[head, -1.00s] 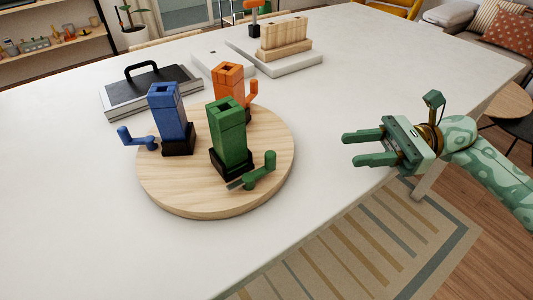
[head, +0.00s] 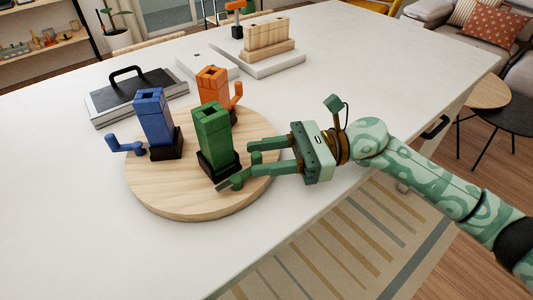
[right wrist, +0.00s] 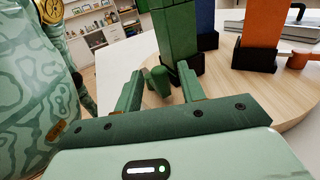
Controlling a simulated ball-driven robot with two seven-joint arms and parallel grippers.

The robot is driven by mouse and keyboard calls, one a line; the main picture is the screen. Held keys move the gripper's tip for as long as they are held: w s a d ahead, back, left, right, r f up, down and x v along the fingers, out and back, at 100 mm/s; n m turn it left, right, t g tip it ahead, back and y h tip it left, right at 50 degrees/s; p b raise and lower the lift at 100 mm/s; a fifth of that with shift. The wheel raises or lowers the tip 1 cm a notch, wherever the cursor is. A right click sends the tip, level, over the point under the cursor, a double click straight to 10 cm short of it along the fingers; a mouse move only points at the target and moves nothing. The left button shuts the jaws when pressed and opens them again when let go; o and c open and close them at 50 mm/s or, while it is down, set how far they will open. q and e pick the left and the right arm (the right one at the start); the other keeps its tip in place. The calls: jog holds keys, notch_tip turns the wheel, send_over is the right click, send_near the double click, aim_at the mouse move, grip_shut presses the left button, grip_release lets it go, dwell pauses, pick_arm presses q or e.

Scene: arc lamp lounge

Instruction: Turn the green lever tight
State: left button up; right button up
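The green block tower (head: 214,138) stands in a black base on a round wooden board (head: 190,205). Its green lever (head: 236,183) sticks out low at the front right, with its upright handle partly hidden by a finger in the head view. My right gripper (head: 250,160) reaches in from the right at the board's edge, its two fingers apart. In the right wrist view the lever's handle (right wrist: 160,78) stands between the open fingers (right wrist: 162,88), with gaps visible on both sides. My left gripper is not in view.
A blue tower (head: 154,118) with a blue lever and an orange tower (head: 212,88) with an orange lever share the board. A dark case with a handle (head: 130,95) lies behind. The white table (head: 70,220) is clear in front.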

grip_shut()
